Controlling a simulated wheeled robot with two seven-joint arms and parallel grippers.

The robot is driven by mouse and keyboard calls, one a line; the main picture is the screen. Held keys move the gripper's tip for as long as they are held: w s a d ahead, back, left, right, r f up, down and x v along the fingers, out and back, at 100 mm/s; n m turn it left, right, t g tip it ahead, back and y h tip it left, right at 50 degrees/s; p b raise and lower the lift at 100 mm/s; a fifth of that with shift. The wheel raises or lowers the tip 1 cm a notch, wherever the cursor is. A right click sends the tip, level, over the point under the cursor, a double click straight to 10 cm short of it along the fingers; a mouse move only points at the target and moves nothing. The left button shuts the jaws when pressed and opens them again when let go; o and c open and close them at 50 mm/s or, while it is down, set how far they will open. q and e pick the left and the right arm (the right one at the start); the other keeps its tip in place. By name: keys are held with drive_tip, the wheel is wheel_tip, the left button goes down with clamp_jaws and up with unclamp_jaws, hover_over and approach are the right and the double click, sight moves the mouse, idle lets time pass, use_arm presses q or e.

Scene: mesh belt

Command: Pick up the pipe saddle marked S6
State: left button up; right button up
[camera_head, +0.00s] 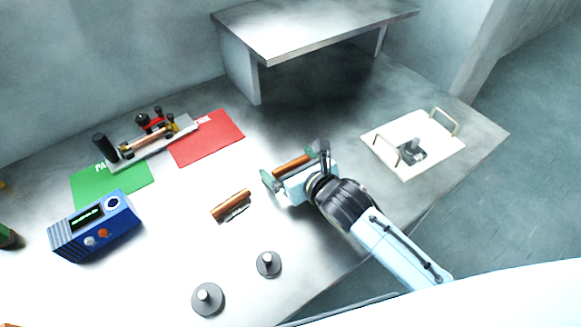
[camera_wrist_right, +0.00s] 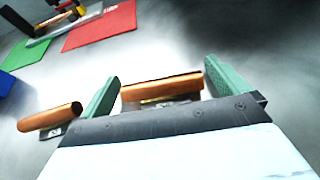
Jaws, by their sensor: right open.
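Two copper-coloured half-round pieces, which look like pipe saddles, lie on the metal table. One saddle (camera_head: 292,166) lies between the spread fingers of my right gripper (camera_head: 295,168); in the wrist view this saddle (camera_wrist_right: 162,89) spans the gap between the green fingers. The other saddle (camera_head: 231,204) lies to the left, outside the fingers; it also shows in the wrist view (camera_wrist_right: 50,117). Each has a small marked plate at its side, but I cannot read which is S6. My right gripper is open. My left gripper is not in view.
A white tray (camera_head: 377,139) with two handles holds a grey part at the right. A metal shelf (camera_head: 310,28) stands behind. A red mat (camera_head: 208,140), green mat (camera_head: 90,190), clamp fixture (camera_head: 150,138) and blue meter (camera_head: 95,228) are left. Two grey knobbed discs (camera_head: 268,265) (camera_head: 207,300) stand in front.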

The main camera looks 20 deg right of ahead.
drive_tip(key=c, duration=1)
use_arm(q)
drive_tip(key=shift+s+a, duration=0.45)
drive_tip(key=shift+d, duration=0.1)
use_arm(e)
drive_tip(key=shift+r, duration=0.15)
